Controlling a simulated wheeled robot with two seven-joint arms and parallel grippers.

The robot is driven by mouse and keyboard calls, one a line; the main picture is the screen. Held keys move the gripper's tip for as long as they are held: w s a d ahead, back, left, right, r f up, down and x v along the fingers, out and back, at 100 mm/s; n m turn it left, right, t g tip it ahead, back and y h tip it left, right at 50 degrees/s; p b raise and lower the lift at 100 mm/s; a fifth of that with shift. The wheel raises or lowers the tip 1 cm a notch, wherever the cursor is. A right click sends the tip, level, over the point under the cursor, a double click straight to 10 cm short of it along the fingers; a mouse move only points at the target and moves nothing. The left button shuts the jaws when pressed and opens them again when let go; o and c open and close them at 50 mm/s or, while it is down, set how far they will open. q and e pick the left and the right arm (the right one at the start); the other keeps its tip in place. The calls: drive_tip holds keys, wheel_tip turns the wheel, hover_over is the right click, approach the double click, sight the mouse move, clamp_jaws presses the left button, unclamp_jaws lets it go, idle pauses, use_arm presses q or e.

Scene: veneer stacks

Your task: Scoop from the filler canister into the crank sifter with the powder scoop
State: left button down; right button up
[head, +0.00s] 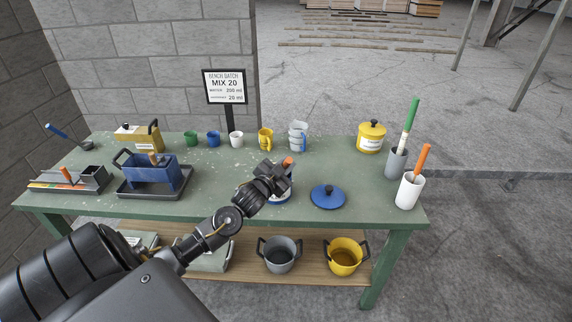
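My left gripper (278,174) reaches from the lower left over the right-middle of the green bench. Below it is a white and blue round container (280,198), probably the filler canister, largely hidden by my gripper and arm. An orange handle tip (288,161), probably the powder scoop's, shows right at the gripper's far side; the fingers are too small to tell whether they grip it. A blue lid (328,197) lies flat to the right. A blue box (152,171) with a dark handle and orange knob, probably the crank sifter, stands in a black tray (125,192). My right gripper is out of view.
Several cups and stacked clear jugs (298,136) line the back. A yellow lidded canister (371,137) and two tool holders, grey (396,163) and white (409,191), stand right. A yellow box (138,136) is behind the blue one. Buckets are on the lower shelf (311,270).

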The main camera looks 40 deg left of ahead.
use_arm(q)
drive_tip(key=shift+w+a+r+p, duration=0.15)
drive_tip(key=shift+a+r+p, duration=0.15)
drive_tip(key=shift+p, duration=0.35)
drive_tip(key=shift+d+f+b, duration=0.15)
drive_tip(key=shift+f+b, duration=0.1)
drive_tip(key=shift+b, duration=0.1)
idle(0.9)
drive_tip(key=shift+s+d+f+b, duration=0.25)
drive_tip(key=shift+s+d+b, duration=0.1)
drive_tip(key=shift+b, duration=0.25)
drive_tip(key=shift+r, duration=0.2)
drive_tip(key=shift+r+p, duration=4.1)
drive_tip(key=shift+r, duration=0.15)
